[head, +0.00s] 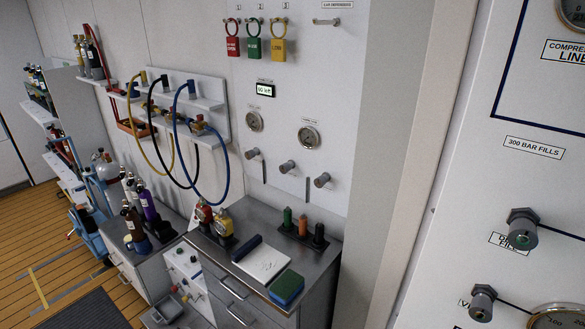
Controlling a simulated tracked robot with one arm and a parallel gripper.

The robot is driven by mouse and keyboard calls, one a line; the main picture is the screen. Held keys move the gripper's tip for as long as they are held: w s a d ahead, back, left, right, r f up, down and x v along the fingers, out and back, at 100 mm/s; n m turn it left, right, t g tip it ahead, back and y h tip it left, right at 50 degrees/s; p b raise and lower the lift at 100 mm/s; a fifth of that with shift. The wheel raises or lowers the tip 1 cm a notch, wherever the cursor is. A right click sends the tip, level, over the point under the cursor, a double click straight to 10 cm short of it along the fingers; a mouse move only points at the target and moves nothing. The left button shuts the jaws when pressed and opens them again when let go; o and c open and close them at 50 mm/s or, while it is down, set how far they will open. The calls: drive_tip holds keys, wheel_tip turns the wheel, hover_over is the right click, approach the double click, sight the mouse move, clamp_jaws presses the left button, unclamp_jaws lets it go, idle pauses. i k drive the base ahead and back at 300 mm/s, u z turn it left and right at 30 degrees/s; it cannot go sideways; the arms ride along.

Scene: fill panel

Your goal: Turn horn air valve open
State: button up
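No label that I can read says horn air, so I cannot tell which valve is the horn air valve. On the white wall panel (300,90), three grey valve knobs sit in a row: a left one (252,154), a middle one (287,167) and a right one (322,180). On the nearer panel at right, a dark valve knob with a green centre (522,230) partly covers a label ending in "FILL". Another dark knob (482,302) sits lower left of it. Whether any valve is open cannot be told. My gripper is not in view.
Red (232,47), green (254,49) and yellow (278,49) padlocks hang above two gauges (308,137). Yellow, black and blue hoses (222,185) hang at left. Below, a grey cabinet (318,262) holds a notepad (262,262) and small bottles. Wooden floor (40,240) shows at left.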

sight(284, 168)
drive_tip(key=u, duration=0.2)
drive_tip(key=i, duration=1.35)
drive_tip(key=u, duration=0.3)
